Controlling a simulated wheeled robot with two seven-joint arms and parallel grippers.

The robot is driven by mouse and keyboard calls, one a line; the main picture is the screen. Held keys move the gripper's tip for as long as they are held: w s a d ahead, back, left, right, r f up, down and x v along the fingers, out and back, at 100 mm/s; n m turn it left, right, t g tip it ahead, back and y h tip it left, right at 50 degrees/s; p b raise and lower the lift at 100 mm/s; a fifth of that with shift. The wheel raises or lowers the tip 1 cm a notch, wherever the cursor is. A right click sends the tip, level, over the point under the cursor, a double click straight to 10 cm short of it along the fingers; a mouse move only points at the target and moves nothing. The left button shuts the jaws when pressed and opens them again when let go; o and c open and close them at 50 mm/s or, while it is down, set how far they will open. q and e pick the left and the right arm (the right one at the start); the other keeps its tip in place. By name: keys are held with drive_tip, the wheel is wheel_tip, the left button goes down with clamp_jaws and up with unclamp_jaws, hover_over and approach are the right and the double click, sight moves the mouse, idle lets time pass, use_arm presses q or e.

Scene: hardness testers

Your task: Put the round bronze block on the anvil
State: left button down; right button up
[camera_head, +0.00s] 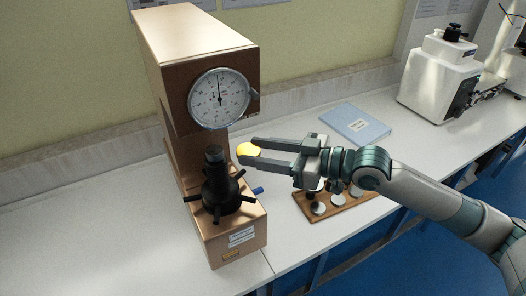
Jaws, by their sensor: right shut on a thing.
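The round bronze block (246,150) shows as a small yellow-gold disc between the fingertips of my right gripper (250,153). The gripper reaches in from the right and is shut on the block, holding it above the table. The block is just right of the hardness tester (205,60), below its dial (219,98). The anvil (214,154) is the dark top of the spindle above the spoked handwheel (222,195). The block is apart from the anvil, to its right and about level with it in the picture. My left gripper is not in view.
A wooden board (337,208) with several round metal blocks lies on the table under my right gripper, partly hidden. A blue-grey booklet (355,125) lies behind it. A white machine (440,72) stands at the back right. The white table (100,240) is clear at left.

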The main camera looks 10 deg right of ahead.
sight(245, 149)
drive_tip(key=shift+x, duration=1.4)
drive_tip(key=shift+p+x, duration=0.3)
drive_tip(key=shift+x, duration=0.75)
drive_tip(key=shift+r+p+x, duration=0.15)
drive_tip(key=shift+x, duration=0.85)
drive_tip(key=shift+r+p+x, duration=0.15)
drive_tip(key=shift+x, duration=0.85)
drive_tip(key=shift+f, duration=0.1)
drive_tip(key=shift+s, duration=0.1)
drive_tip(key=shift+f, duration=0.2)
drive_tip(key=o, duration=1.4)
drive_tip(key=shift+c, duration=1.2)
